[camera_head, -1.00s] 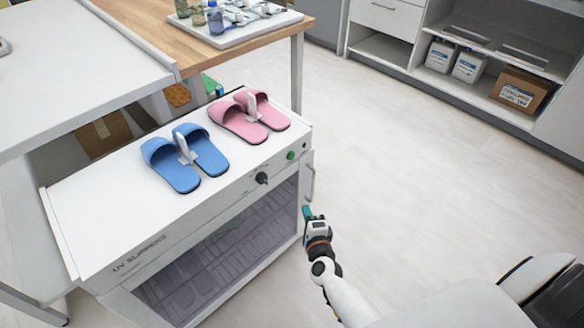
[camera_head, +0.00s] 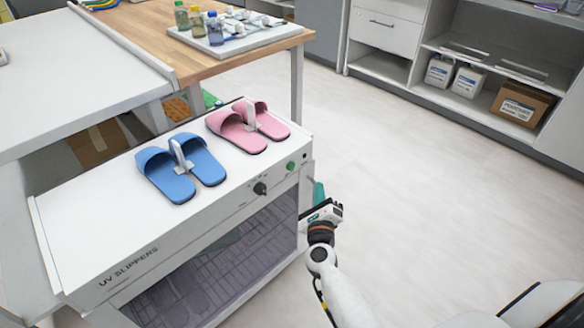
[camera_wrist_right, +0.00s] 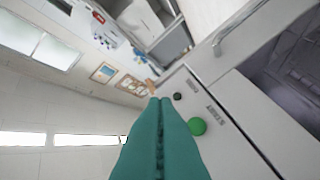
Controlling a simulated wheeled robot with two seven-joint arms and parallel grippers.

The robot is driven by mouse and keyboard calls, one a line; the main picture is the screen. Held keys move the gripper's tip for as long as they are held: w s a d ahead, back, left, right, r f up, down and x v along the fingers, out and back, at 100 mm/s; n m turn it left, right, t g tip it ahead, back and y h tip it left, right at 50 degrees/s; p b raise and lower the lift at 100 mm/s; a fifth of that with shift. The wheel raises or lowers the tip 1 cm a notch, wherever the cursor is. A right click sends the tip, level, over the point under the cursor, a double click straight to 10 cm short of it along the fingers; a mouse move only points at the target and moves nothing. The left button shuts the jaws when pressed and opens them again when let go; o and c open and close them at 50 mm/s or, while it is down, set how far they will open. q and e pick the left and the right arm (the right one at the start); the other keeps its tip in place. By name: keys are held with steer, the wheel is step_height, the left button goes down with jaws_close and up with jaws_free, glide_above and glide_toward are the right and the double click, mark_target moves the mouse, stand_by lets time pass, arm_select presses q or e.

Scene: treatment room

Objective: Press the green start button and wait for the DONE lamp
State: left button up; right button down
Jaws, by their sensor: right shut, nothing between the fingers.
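The green start button (camera_head: 291,165) is on the front panel of the white UV slippers cabinet (camera_head: 190,228), near its right end. It also shows in the right wrist view (camera_wrist_right: 197,126), just right of my fingers. A small dark round lamp (camera_wrist_right: 178,96) sits beside the button and looks unlit; its label is too small to read. My right gripper (camera_head: 319,190) is shut and empty, its teal fingers pressed together. In the head view it is just right of and below the button. In the wrist view the fingers (camera_wrist_right: 160,105) appear apart from the button. My left gripper is not in view.
Blue slippers (camera_head: 181,169) and pink slippers (camera_head: 248,127) stand on the cabinet top. A black knob (camera_head: 260,188) is left of the button. A door handle (camera_wrist_right: 238,28) shows in the wrist view. The floor right of the cabinet is clear.

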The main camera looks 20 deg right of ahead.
mark_target(291, 166)
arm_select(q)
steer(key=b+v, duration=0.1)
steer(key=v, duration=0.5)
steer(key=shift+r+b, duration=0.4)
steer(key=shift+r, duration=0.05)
arm_select(e)
steer(key=w+a, duration=0.2)
steer(key=w, duration=0.5)
steer(key=shift+a, duration=0.3)
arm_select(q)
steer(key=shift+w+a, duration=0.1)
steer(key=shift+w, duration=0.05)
arm_select(e)
steer(key=shift+w, duration=0.15)
stand_by(0.5)
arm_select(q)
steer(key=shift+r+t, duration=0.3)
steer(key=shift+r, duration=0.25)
arm_select(e)
steer(key=shift+w+a, duration=0.15)
steer(key=shift+w, duration=0.1)
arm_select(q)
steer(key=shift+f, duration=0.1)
